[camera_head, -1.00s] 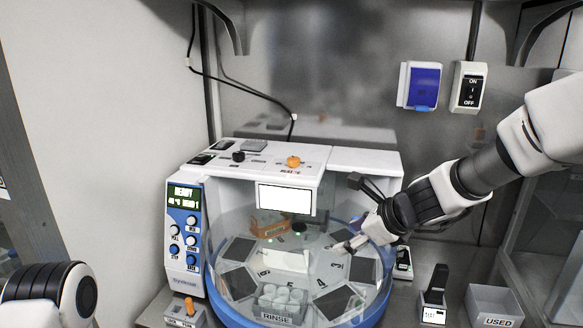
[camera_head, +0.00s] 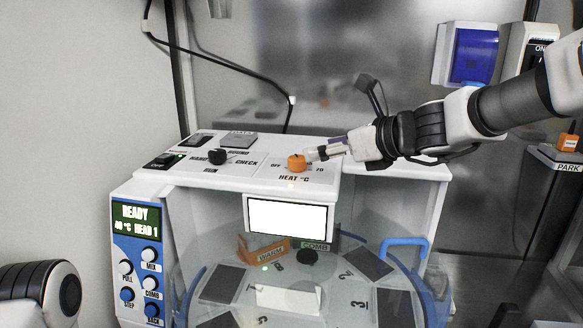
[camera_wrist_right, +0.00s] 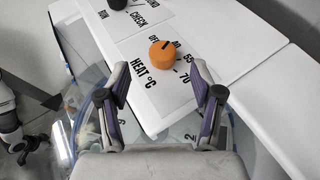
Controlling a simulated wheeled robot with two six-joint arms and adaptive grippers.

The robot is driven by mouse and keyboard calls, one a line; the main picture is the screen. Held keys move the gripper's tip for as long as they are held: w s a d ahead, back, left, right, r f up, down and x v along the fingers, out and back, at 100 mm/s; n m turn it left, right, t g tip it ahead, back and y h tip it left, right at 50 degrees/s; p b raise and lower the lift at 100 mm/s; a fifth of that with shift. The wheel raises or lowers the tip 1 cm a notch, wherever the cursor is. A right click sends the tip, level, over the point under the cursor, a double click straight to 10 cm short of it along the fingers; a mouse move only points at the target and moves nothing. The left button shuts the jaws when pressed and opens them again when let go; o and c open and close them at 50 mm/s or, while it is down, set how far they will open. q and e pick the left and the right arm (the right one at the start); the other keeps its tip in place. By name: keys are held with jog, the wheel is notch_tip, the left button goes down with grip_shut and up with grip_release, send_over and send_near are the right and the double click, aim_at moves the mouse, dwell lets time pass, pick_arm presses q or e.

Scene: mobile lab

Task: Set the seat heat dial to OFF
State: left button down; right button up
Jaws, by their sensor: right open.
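The orange heat dial (camera_head: 296,162) sits on the machine's white top, with OFF at its left and HEAT °C printed in front of it. In the right wrist view the dial (camera_wrist_right: 162,55) stands beyond the fingertips, roughly centred between them. Its black mark points toward the labels, apparently near 40. My right gripper (camera_head: 322,153) reaches in from the right, its tips close beside the dial. The right wrist view shows its two fingers (camera_wrist_right: 162,84) spread apart with nothing between them. Only a link of my left arm shows at the lower left.
A black CHECK knob (camera_head: 217,157) stands left of the dial. The display panel (camera_head: 136,225) reads READY. A glass-covered carousel (camera_head: 325,285) lies below the dial's ledge. A blue box (camera_head: 473,56) hangs on the back wall.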

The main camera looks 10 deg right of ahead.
aim_at(298, 157)
jog(key=shift+w+f+b, duration=0.15)
jog(key=shift+f+b, duration=0.15)
jog(key=shift+f, duration=0.35)
jog(key=shift+w+a+f, duration=0.1)
jog(key=shift+w, duration=0.2)
jog(key=x, duration=0.7)
jog(key=shift+w+a+p, duration=0.15)
jog(key=shift+w+p, duration=0.15)
jog(key=shift+p, duration=0.1)
jog(key=shift+s, duration=0.15)
jog(key=shift+c, duration=1)
jog(key=c, duration=1)
